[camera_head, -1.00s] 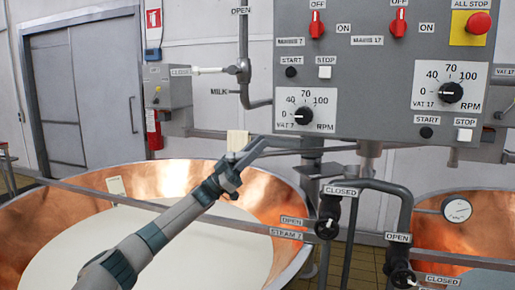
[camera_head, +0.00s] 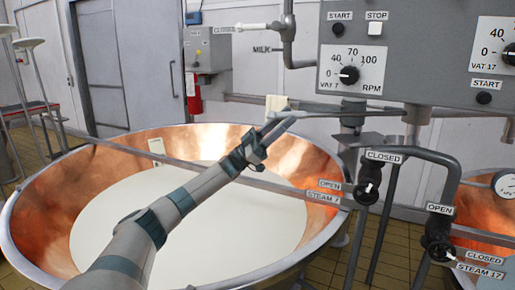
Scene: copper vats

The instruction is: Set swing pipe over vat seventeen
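A grey horizontal pipe (camera_head: 365,112), which looks like the swing pipe, runs left from beneath the control panel, toward the left copper vat (camera_head: 30,215). My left gripper (camera_head: 281,121) reaches up over that vat, and its fingertips overlap the pipe's left end. I cannot tell whether they touch or close on it. The left vat holds pale liquid, and its labels suggest it is vat 7. The right copper vat (camera_head: 470,237), beside the STEAM 17 label, shows only partly at the right edge. My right gripper is not in view.
The control panel (camera_head: 420,60) hangs above the pipe. Two steam valves, one left (camera_head: 366,193) and one right (camera_head: 440,250), with bent pipes stand between the vats. A grey bar (camera_head: 225,172) crosses the left vat. Stools (camera_head: 35,45) stand at the far left.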

